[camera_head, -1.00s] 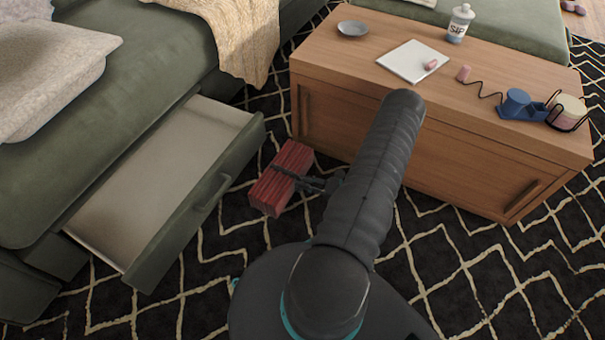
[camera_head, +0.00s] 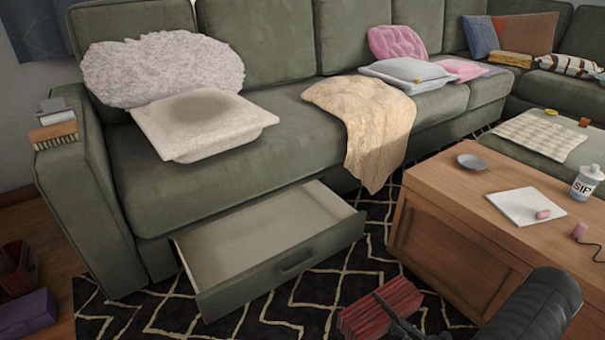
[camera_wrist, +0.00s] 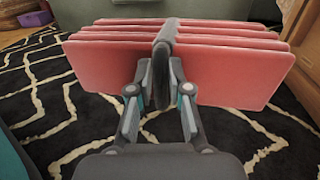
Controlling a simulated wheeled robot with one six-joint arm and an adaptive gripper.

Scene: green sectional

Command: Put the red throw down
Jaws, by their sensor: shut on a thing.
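The red throw (camera_head: 383,305) is a folded, layered block at the bottom of the head view, left of the wooden coffee table. It also fills the upper part of the wrist view (camera_wrist: 110,62). In the head view my gripper (camera_head: 405,328) shows only in part at the lower edge. The throw is over the black patterned rug; I cannot tell how far above it.
An open, empty drawer (camera_head: 290,262) juts from the green sofa (camera_head: 290,130). The coffee table (camera_head: 440,235) holds a grey dish (camera_head: 472,162), a white pad (camera_head: 520,207) and a bottle (camera_head: 587,182). A cream throw (camera_head: 375,125) drapes over the seat. Rug (camera_head: 250,328) lies clear before the drawer.

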